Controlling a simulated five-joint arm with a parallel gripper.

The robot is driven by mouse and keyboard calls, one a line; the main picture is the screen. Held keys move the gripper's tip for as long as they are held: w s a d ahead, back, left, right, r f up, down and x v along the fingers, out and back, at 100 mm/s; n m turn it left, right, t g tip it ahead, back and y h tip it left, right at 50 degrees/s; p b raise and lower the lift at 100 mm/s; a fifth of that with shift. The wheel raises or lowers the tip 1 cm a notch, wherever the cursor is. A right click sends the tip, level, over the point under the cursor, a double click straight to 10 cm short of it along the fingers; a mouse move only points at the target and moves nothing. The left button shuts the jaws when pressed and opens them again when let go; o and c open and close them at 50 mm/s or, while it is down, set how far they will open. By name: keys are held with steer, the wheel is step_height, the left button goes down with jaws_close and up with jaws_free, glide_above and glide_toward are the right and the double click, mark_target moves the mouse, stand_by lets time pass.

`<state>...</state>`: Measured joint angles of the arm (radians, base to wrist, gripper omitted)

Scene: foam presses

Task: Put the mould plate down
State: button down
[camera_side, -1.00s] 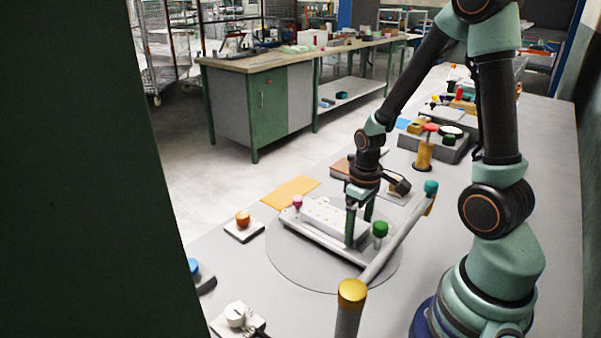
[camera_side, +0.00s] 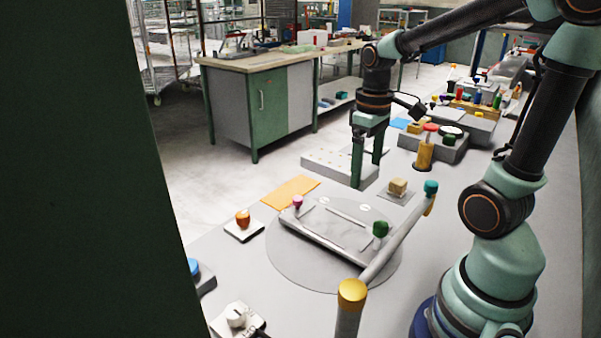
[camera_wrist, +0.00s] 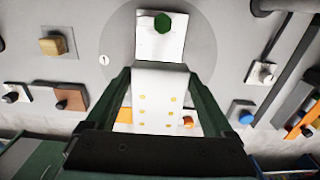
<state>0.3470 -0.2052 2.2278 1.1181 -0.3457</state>
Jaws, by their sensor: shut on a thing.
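The mould plate (camera_side: 335,167) is a pale flat slab with rows of small dots. My gripper (camera_side: 366,182) is shut on it near its right end in the side view and holds it up in the air. In the wrist view the plate (camera_wrist: 158,98) shows between my two green fingers (camera_wrist: 160,85), with yellowish dots on it. Below it in the side view is the press bed (camera_side: 335,228), a grey tray with a pink knob (camera_side: 297,201) and a green knob (camera_side: 380,229). The bed stands on a round grey disc (camera_side: 300,270) and is bare.
A grey bar with a yellow cap (camera_side: 352,291) and a teal end (camera_side: 431,187) runs along the bed's right side. An orange sheet (camera_side: 290,192), an orange-knobbed block (camera_side: 243,219) and a tan block (camera_side: 398,187) lie nearby. Grey table shows between them.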

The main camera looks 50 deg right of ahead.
step_height(320, 180, up, 5)
steer(key=shift+w+f, duration=0.15)
steer(key=shift+f, duration=0.05)
steer(key=w+m, duration=0.1)
steer(key=w+r+m, duration=0.1)
steer(key=w, duration=0.1)
steer(key=w+d+r+m, duration=0.1)
steer(key=w, duration=0.1)
steer(key=shift+w+d+r, duration=0.1)
steer(key=shift+w+r, duration=0.05)
steer(key=shift+w, duration=0.1)
steer(key=w+m, duration=0.1)
steer(key=w, duration=0.1)
steer(key=w+m, duration=0.2)
steer(key=w, duration=0.1)
steer(key=w+d+m, duration=0.1)
steer(key=w, duration=0.2)
steer(key=shift+w+d+r+m, duration=0.1)
steer(key=shift+w+r+m, duration=0.05)
steer(key=shift+r+m, duration=0.2)
steer(key=w+f+m, duration=0.1)
steer(key=w+m, duration=0.4)
steer(key=w, duration=0.2)
steer(key=m, duration=0.5)
glide_above(277, 200)
step_height(277, 200, down, 5)
step_height(277, 200, down, 20)
steer(key=shift+r, duration=0.2)
steer(key=shift+f, duration=0.1)
